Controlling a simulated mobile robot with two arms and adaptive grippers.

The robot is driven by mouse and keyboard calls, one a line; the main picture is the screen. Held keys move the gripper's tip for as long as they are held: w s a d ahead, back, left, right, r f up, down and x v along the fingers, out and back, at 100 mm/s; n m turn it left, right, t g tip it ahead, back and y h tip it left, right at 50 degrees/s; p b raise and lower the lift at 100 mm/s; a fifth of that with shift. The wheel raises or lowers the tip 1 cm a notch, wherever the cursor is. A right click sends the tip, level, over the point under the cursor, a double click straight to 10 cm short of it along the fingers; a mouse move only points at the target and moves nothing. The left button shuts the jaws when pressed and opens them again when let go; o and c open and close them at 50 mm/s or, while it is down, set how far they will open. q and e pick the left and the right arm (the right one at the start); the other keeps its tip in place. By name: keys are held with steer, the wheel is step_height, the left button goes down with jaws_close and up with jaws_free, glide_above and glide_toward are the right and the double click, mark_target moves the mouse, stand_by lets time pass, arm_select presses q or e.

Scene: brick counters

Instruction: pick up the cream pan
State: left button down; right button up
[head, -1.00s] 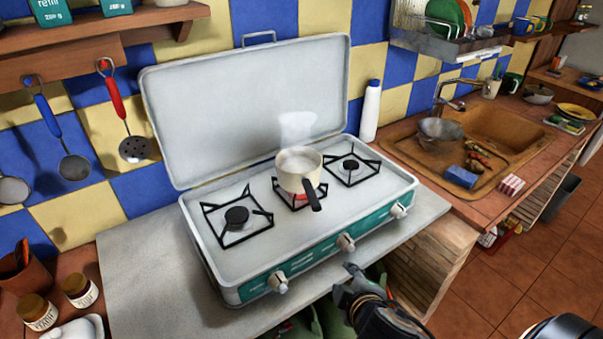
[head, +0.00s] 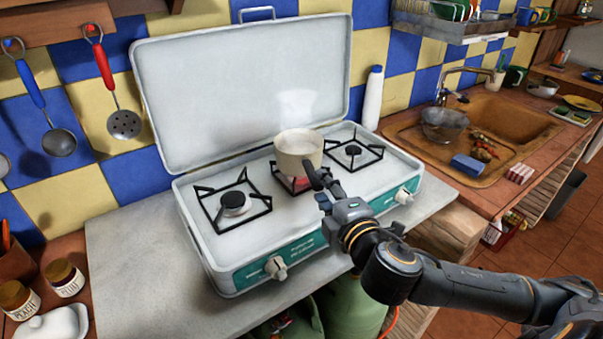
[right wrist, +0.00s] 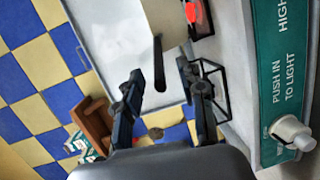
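The cream pan (head: 298,150) sits upright on the middle burner of the camping stove (head: 215,265), with steam above it and a red glow below. Its dark handle (head: 311,174) points toward the front. My right gripper (head: 328,188) is at the handle's end, over the stove's front part. In the right wrist view the fingers (right wrist: 158,72) are apart, with the pan's dark handle (right wrist: 158,62) between them and a gap on both sides. The pan's cream body (right wrist: 165,22) is just beyond the fingertips. My left gripper is not in view.
The stove's raised lid (head: 240,90) stands behind the pan. Empty burners are to the left (head: 235,203) and right (head: 353,151). A white bottle (head: 373,98) stands behind at the right. A sink (head: 500,120) is further right.

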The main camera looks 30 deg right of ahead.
mark_target(309, 167)
steer(key=shift+w+d+p, duration=0.1)
steer(key=shift+w+p, duration=0.3)
steer(key=shift+w, duration=0.7)
steer(key=shift+w+f, duration=0.15)
steer(key=shift+w, duration=0.45)
steer(key=shift+w+d, duration=0.15)
steer(key=shift+w, duration=0.2)
steer(key=w, duration=0.1)
steer(key=w+p, duration=0.1)
steer(key=w, duration=0.1)
steer(key=shift+w+d+f, duration=0.2)
steer(key=shift+w, duration=0.05)
steer(key=shift+w+f, duration=0.2)
steer(key=shift+w, duration=0.2)
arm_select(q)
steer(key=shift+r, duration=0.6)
arm_select(e)
steer(key=shift+s, duration=0.1)
steer(key=shift+c, duration=0.5)
jaws_close()
steer(key=shift+r, duration=0.15)
